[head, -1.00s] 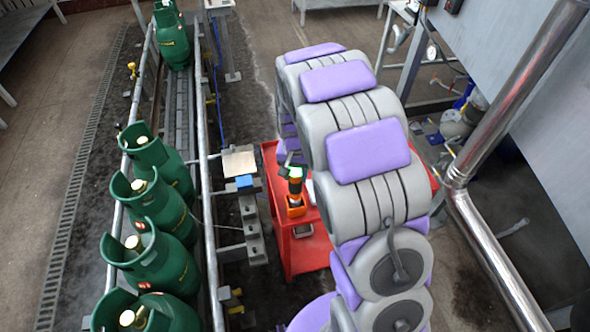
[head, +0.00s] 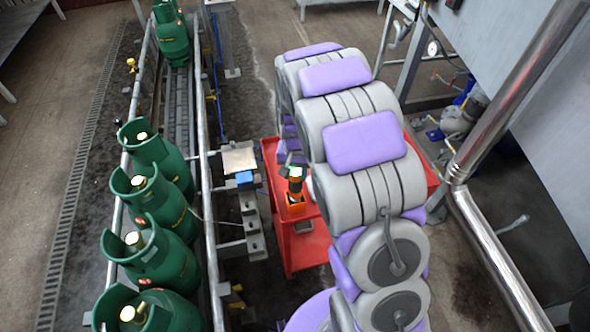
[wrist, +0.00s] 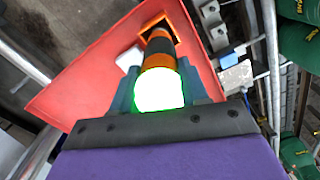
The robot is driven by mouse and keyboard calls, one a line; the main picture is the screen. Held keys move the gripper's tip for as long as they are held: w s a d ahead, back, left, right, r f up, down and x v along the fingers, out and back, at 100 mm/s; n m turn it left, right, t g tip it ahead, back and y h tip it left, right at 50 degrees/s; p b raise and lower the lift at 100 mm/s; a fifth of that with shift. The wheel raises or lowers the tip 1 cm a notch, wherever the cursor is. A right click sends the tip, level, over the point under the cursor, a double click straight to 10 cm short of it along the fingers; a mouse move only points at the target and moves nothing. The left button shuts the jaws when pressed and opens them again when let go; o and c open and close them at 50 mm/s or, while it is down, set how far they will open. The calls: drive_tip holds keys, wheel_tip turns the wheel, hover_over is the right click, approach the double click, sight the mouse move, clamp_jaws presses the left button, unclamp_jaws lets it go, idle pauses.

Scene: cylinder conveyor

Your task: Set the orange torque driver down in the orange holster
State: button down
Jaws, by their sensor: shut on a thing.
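The orange torque driver (head: 296,183) has an orange and black body and a glowing white-green end. My gripper (wrist: 160,88) is shut on it near the glowing end, with a blue-grey finger on each side. In the wrist view the driver (wrist: 158,57) points away from the gripper into the opening of the orange holster (wrist: 171,23). In the head view the holster (head: 293,208) sits on the red cart directly under the driver. The driver's lower end is hidden, so I cannot tell how deep it sits. The gripper is partly hidden by my arm in the head view.
The red cart (head: 302,252) stands right of a conveyor rail (head: 206,190). Green gas cylinders (head: 160,255) line the conveyor at left. A metal plate (head: 238,159) and a blue block (head: 244,178) stand beside the cart. A steel pipe (head: 480,230) runs at right.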

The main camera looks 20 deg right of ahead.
drive_tip(key=shift+f, duration=1.2)
drive_tip(key=shift+c, duration=2.4)
unclamp_jaws()
wheel_tip(320, 180, up, 16)
drive_tip(key=p, duration=0.3)
drive_tip(key=s+r+n, duration=0.1)
drive_tip(key=s+r, duration=0.1)
drive_tip(key=s, duration=0.9)
drive_tip(key=s+r+n+g, duration=0.1)
drive_tip(key=s+r+n, duration=0.1)
drive_tip(key=s, duration=0.9)
drive_tip(key=s+r+n, duration=0.1)
drive_tip(key=s+r, duration=0.3)
drive_tip(key=s, duration=0.8)
drive_tip(key=shift+g, duration=0.4)
